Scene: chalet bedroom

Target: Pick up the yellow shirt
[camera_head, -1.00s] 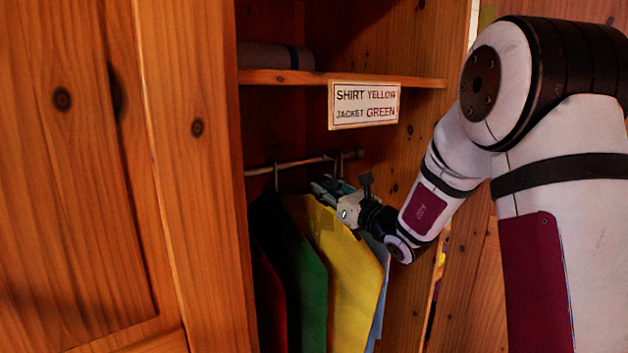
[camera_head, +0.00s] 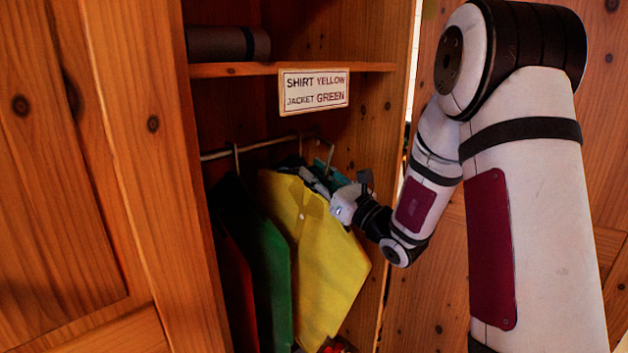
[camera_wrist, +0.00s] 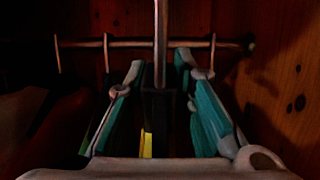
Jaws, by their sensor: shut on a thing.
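The yellow shirt (camera_head: 330,265) hangs tilted in the open wardrobe in the head view, its lower end swung to the right. My gripper (camera_head: 312,178) is at the top of it, shut on its hanger. In the wrist view my gripper's teal fingers (camera_wrist: 161,98) stand on either side of a dark hanger neck (camera_wrist: 160,105), with a thin strip of yellow shirt (camera_wrist: 147,145) below. I cannot tell whether this hanger's hook still rests on the rod.
A green jacket (camera_head: 270,270) and a red garment (camera_head: 237,290) hang just left of the shirt. The rod (camera_head: 262,146) runs below a shelf (camera_head: 230,70) with a dark roll (camera_head: 225,43). A label sign (camera_head: 314,91) hangs on the shelf edge. The right wardrobe wall (camera_head: 385,110) is close.

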